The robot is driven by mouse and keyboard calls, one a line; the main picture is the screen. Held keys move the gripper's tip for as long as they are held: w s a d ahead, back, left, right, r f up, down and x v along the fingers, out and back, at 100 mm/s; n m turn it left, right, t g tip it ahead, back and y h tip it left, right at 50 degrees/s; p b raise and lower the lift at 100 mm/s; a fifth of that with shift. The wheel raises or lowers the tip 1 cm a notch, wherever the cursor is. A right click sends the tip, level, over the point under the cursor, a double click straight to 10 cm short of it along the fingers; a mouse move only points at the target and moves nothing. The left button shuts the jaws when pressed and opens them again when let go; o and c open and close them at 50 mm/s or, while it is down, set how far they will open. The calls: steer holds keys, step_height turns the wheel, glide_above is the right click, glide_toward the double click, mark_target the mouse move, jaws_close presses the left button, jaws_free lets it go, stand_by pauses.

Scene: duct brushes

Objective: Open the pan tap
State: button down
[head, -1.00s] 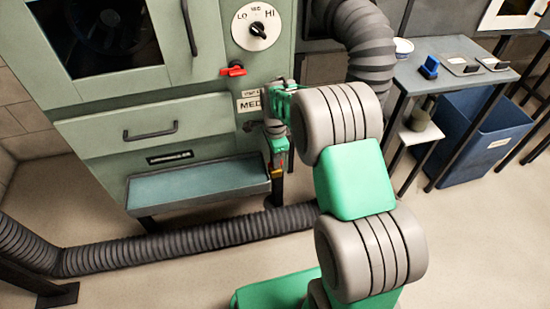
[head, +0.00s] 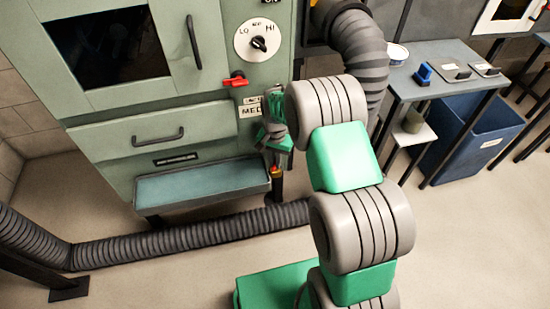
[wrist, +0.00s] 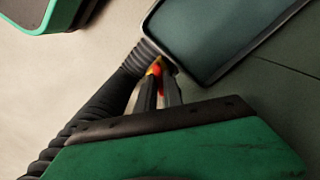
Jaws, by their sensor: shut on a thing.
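The pan (head: 200,185) is a shallow blue-green tray under the pale green machine. At its right end stands a dark upright pipe with a yellow band and a small red-orange tap handle (head: 275,170). In the wrist view the pan tap's red-orange handle (wrist: 157,69) sits between my dark fingertips, beside the pan's corner. My gripper (wrist: 160,78) is shut on it; it also shows in the head view (head: 275,165), pointing down at the pan's right end. My wrist and fingers hide part of the tap and pipe.
A ribbed hose (head: 190,235) runs along the floor in front of the pan. A red lever (head: 235,79) and a dial (head: 257,41) are on the machine above. A grey table (head: 440,75) and blue bin (head: 475,135) stand at right.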

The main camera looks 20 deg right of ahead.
steer(key=n+p, duration=0.2)
steer(key=n, duration=0.5)
stand_by(0.5)
steer(key=c, duration=1.5)
jaws_free()
step_height(320, 180, up, 8)
steer(key=shift+f+p, duration=0.1)
steer(key=shift+p, duration=0.85)
